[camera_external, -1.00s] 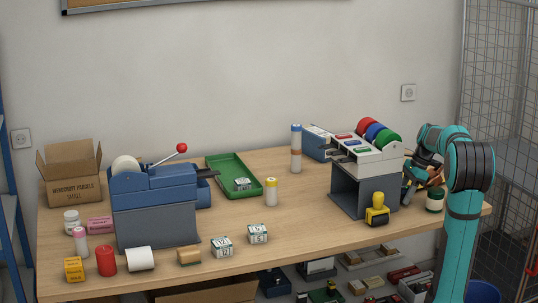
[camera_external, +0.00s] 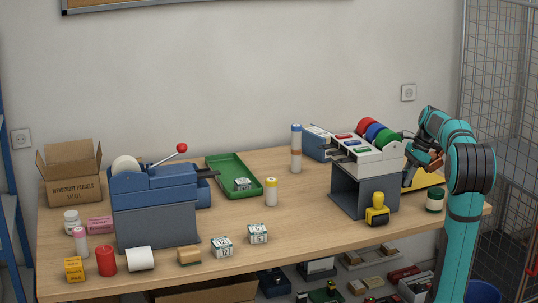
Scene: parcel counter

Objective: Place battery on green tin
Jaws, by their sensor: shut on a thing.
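A small dark green tin (camera_external: 435,200) with a pale band stands upright near the right end of the counter. My gripper (camera_external: 408,183) is behind and left of it, beside the grey tape dispenser stand, and apart from the tin. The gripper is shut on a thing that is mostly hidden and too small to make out. I cannot clearly pick out a battery anywhere on the counter. Nothing can be seen resting on the tin's top.
The grey stand (camera_external: 352,190) with coloured rolls is close left of my gripper, and a yellow stamp (camera_external: 377,210) is in front of it. A yellow flat thing (camera_external: 430,180) lies behind the tin. A green tray (camera_external: 222,168) is farther left.

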